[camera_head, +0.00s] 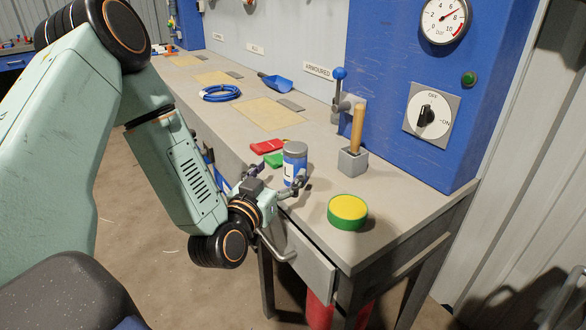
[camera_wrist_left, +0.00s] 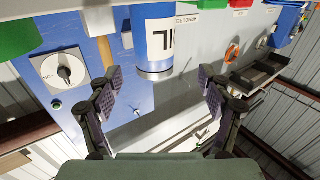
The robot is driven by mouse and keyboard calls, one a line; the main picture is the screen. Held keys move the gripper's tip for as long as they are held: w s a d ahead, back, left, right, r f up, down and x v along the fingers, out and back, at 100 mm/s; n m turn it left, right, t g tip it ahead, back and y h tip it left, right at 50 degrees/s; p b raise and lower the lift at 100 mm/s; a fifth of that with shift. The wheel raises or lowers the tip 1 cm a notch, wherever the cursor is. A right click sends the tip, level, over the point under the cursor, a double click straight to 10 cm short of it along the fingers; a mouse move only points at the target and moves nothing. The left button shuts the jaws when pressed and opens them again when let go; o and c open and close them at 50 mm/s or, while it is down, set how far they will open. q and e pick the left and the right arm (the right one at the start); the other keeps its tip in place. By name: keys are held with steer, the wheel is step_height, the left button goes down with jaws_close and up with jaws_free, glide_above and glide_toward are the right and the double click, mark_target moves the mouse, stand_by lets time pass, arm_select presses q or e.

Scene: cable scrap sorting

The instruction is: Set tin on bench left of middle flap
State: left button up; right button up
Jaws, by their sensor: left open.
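The tin (camera_head: 294,158) is a blue can with a grey lid and a pale label. It stands upright on the bench (camera_head: 408,215) near the front edge; it also shows at the top of the left wrist view (camera_wrist_left: 158,40). My left gripper (camera_head: 280,183) is at the bench edge, low beside the tin. Its fingers are spread in the wrist view (camera_wrist_left: 160,77), with the tin just beyond the fingertips and no grip visible. The middle flap (camera_head: 212,78) is a tan panel farther along the bench, clear on top. My right gripper is out of view.
A blue cable coil (camera_head: 220,92) and blue scoop (camera_head: 277,84) lie farther back.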

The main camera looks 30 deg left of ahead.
mark_target(291, 162)
arm_select(q)
steer(key=w, duration=0.2)
steer(key=w+b, duration=0.1)
steer(key=shift+d+r, duration=0.25)
steer(key=shift+d, duration=0.1)
steer(key=w, duration=0.1)
steer(key=w+a+b, duration=0.1)
steer(key=w, duration=0.1)
steer(key=shift+w+a+f, duration=0.2)
steer(key=shift+w+f, duration=0.05)
steer(key=shift+w, duration=0.05)
steer(key=shift+w+d+r, duration=0.15)
steer(key=shift+w+d, duration=0.05)
steer(key=shift+w, duration=0.3)
steer(key=shift+s+a, duration=0.1)
steer(key=shift+a, duration=0.1)
steer(key=shift+c, duration=0.4)
steer(key=shift+d, duration=0.2)
steer(key=c, duration=0.5)
steer(key=shift+a, duration=0.15)
steer(key=c, duration=1)
step_height(291, 162, up, 10)
steer(key=p, duration=0.3)
steer(key=shift+p, duration=0.4)
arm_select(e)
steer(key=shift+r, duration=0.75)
